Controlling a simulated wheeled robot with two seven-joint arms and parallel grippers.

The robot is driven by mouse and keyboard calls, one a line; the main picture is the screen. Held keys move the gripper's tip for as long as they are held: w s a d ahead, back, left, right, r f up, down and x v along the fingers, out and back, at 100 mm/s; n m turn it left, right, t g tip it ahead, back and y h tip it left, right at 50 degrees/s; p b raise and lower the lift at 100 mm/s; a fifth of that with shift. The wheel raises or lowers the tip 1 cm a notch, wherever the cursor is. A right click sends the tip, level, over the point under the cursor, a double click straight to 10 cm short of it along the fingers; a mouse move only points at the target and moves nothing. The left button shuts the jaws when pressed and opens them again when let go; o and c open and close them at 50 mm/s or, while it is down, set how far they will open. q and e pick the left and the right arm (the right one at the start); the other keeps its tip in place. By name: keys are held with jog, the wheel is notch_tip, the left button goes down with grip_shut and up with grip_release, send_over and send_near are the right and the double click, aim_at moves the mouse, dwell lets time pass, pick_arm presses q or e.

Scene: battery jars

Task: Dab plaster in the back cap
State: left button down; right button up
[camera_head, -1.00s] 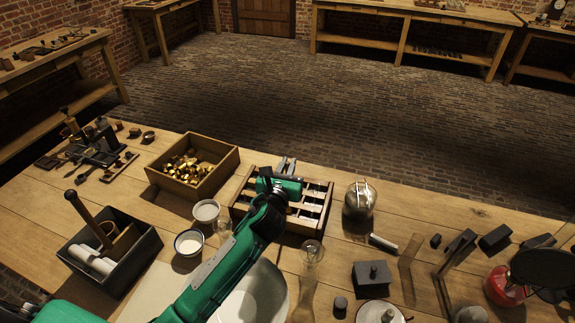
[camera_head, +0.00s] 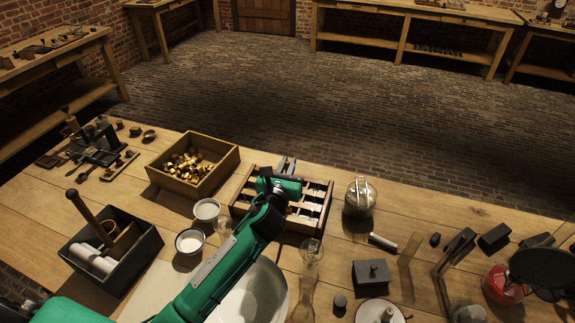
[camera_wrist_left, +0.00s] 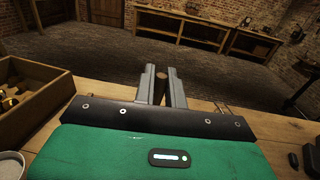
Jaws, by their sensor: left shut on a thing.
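My left gripper (camera_head: 287,166) is over the far side of a slatted wooden rack (camera_head: 322,205). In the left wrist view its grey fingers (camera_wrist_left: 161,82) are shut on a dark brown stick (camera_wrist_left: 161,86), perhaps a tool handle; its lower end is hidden. My green arm covers the middle of the rack, and I cannot make out the back cap. Two small cups, a pale-filled one (camera_head: 207,210) and a white-filled one (camera_head: 190,242), stand left of the arm; I cannot tell which holds plaster. My right gripper does not show.
A wooden box of brass pieces (camera_head: 227,164) stands left of the rack. A dark bin (camera_head: 140,262) holds white rolls and a wooden handle. A metal pot (camera_head: 360,197) and a glass flask (camera_head: 312,252) stand to the right. A large white bowl (camera_head: 265,297) lies under my arm.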

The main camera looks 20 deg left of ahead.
pick_arm(q)
jog(key=shift+f+b, duration=0.6)
jog(key=shift+f, duration=0.85)
dwell(0.7)
dwell(0.8)
